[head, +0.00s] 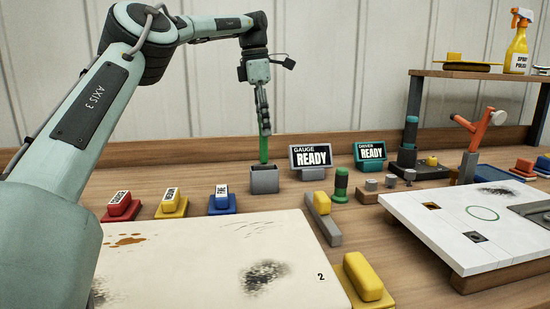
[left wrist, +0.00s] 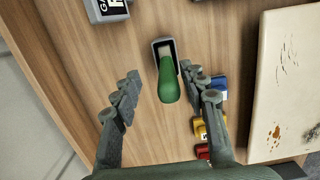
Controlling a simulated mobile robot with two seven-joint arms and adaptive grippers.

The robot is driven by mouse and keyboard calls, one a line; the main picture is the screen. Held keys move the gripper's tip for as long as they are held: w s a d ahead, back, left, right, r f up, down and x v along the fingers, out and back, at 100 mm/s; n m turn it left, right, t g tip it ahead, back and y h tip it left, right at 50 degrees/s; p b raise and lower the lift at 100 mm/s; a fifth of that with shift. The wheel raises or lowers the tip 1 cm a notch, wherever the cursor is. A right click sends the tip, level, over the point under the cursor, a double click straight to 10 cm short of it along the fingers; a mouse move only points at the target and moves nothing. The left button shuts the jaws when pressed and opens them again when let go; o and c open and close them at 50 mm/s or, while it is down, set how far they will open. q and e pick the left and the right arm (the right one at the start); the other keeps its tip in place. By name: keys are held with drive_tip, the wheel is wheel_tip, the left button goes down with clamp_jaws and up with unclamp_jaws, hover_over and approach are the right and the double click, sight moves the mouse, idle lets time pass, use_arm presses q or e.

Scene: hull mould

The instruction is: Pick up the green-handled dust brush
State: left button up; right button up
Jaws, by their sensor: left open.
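The green-handled dust brush (head: 263,149) stands upright in a small grey holder (head: 265,180) at the back of the bench, handle up. My left gripper (head: 264,126) is just above the handle, pointing down. In the left wrist view, the green handle (left wrist: 169,82) lies between and a little ahead of the two open fingers of my left gripper (left wrist: 165,100), nearer the right finger. I see no finger touching it. The brush's lower end is hidden in the holder (left wrist: 164,44). My right gripper is not in view.
A "GAUGE READY" display (head: 311,157) stands close to the right of the holder. Red (head: 121,207), yellow (head: 171,203) and blue (head: 224,201) labelled blocks sit to its left. A stained cream panel (head: 200,262) lies in front. A wooden ledge (head: 200,150) runs behind.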

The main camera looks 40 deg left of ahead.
sight(268, 163)
use_arm(q)
drive_tip(key=shift+s+f, duration=0.15)
drive_tip(key=shift+f, duration=0.6)
drive_tip(key=f, duration=0.4)
drive_tip(key=shift+s+d+f, duration=0.1)
drive_tip(key=shift+d+f, duration=0.05)
drive_tip(key=shift+d, duration=0.2)
drive_tip(key=shift+f, duration=0.3)
drive_tip(key=shift+c, duration=0.2)
clamp_jaws()
